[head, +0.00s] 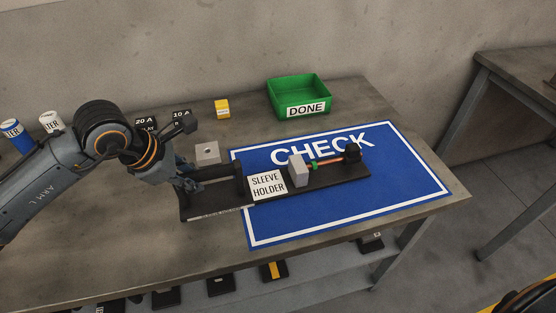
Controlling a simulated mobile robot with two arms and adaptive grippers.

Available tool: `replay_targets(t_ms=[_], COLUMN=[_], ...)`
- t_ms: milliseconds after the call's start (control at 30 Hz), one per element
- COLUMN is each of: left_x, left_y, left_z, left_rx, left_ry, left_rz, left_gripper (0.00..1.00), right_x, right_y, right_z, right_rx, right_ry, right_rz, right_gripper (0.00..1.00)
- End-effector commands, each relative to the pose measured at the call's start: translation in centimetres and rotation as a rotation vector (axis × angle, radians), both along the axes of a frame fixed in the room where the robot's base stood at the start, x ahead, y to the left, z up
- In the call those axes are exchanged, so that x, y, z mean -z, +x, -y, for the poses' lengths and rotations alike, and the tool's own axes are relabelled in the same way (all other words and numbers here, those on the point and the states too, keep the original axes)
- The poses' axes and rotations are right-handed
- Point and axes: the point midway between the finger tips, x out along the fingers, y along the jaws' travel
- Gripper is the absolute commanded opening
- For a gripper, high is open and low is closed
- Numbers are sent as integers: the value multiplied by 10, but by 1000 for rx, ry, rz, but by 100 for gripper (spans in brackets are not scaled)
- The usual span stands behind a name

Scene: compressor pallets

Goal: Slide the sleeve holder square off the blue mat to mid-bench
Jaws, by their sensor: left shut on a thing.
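The sleeve holder (335,181) is a long dark base with a white "SLEEVE HOLDER" label, a grey block, an orange rod with a green piece, and a black knob. Its right part lies over the blue mat (397,207), marked "CHECK". Its left end reaches past the mat's left edge onto the bare bench. My left gripper (194,183) is at the holder's left end, shut on it near a black upright; the fingertips are partly hidden.
A green "DONE" bin (300,97) stands behind the mat. A grey block with a hole (207,153) sits just behind my left gripper. A yellow box (222,108), dark labelled blocks and cans line the back left. The bench (130,250) is clear at front left.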

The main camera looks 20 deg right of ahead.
Motion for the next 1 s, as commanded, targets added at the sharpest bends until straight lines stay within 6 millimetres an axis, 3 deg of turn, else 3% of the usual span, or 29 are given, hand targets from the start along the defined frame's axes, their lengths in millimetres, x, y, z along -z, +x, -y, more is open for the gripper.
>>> replay_targets(t_ms=[1000], left_x=[6], left_y=[-2], left_z=[-104], left_rx=[-6], left_ry=[8], left_rz=[-7], left_gripper=[0], right_x=[29], right_y=[2], right_z=[1], right_rx=[-1], right_ry=[-2], right_rz=[-5], right_gripper=[40])
